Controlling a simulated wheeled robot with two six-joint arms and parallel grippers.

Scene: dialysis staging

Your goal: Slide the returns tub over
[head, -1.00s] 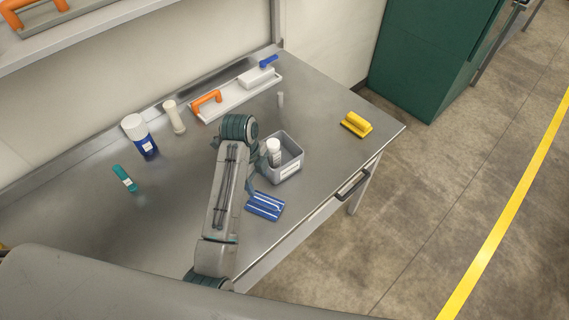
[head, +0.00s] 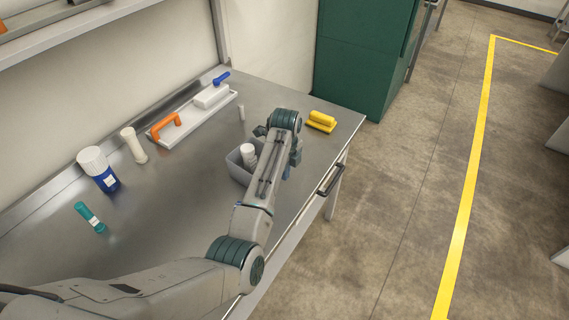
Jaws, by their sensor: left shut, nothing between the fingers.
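The returns tub looks to be the small grey open bin (head: 237,171) on the steel table, with a white-capped bottle (head: 248,153) standing in it. My left arm crosses in front of the tub and hides its right part. My left gripper (head: 288,172) points down at the tub's right side and is shut with nothing in it. Whether it touches the tub wall is hidden. My right gripper is not in view.
A yellow block (head: 321,121) lies near the table's far right corner, and a small pale cylinder (head: 241,112) stands behind the tub. A white tray (head: 190,118), white bottle (head: 133,145), blue-and-white bottle (head: 99,170) and teal tube (head: 90,217) are left. A handle (head: 330,180) projects from the front edge.

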